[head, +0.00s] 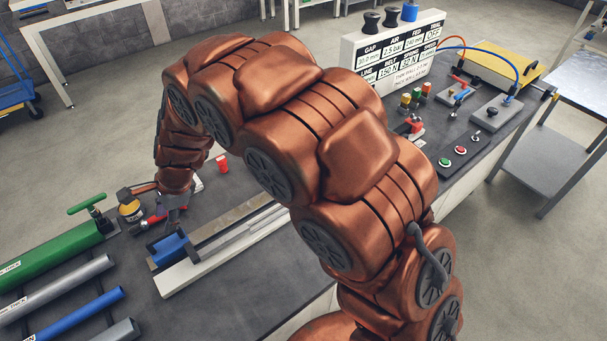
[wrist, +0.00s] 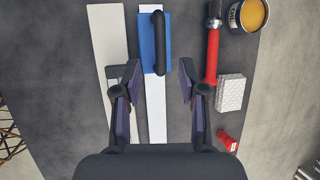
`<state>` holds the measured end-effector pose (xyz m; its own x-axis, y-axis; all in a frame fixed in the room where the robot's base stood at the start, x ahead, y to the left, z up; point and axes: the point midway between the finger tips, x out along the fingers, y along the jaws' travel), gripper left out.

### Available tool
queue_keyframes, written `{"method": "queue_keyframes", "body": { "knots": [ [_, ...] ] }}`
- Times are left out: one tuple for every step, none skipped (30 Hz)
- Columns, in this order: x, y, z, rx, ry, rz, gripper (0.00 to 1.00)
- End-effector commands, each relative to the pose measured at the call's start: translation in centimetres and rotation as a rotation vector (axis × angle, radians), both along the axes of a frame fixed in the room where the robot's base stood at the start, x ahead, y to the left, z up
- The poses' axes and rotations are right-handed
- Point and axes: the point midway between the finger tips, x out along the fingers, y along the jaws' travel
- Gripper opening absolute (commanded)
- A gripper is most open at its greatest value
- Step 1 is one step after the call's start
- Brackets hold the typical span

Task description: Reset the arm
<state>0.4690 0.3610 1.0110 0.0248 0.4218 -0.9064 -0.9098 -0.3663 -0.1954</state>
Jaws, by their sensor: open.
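My arm arches over the dark bench in the head view, with my gripper (head: 172,208) low over the bench on the left. In the wrist view my gripper (wrist: 157,92) has its two fingers wide apart with nothing held between them. A blue block with a black handle (wrist: 146,42) lies ahead of the fingertips, on or over a white strip (wrist: 157,115). The blue block (head: 172,246) also shows in the head view, just in front of my gripper. Whether the fingers touch anything is hard to tell.
Beside my gripper are a red-handled tool (wrist: 212,55), an open tin (wrist: 248,15), a white box (wrist: 230,92) and a small red item (wrist: 228,139). A green tube (head: 50,260) and other rods lie left. A sign panel (head: 395,50) and control buttons (head: 460,150) stand right.

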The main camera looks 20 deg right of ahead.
Motion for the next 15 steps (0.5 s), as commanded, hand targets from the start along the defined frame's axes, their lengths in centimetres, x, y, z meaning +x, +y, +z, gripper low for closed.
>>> {"method": "queue_keyframes", "body": {
  "knots": [
    [0.0,0.0,0.0,0.0,0.0,0.0,0.41],
    [0.0,0.0,0.0,0.0,0.0,0.0,0.41],
    [0.0,0.0,0.0,0.0,0.0,0.0,0.41],
    [0.0,0.0,0.0,0.0,0.0,0.0,0.41],
    [0.0,0.0,0.0,0.0,0.0,0.0,0.41],
    [0.0,0.0,0.0,0.0,0.0,0.0,0.41],
    [0.0,0.0,0.0,0.0,0.0,0.0,0.41],
    [0.0,0.0,0.0,0.0,0.0,0.0,0.41],
    [0.0,0.0,0.0,0.0,0.0,0.0,0.41],
    [0.0,0.0,0.0,0.0,0.0,0.001,0.41],
    [0.0,-0.1,0.1,-0.001,-0.002,0.003,0.41],
    [-0.1,-0.4,0.2,-0.002,-0.004,0.009,0.41],
    [-0.1,-0.7,0.4,-0.005,-0.007,0.016,0.41],
    [-0.2,-1.2,0.6,-0.009,-0.011,0.026,0.41],
    [-0.4,-2.0,1.1,-0.015,-0.02,0.046,0.41]
  ]
}}
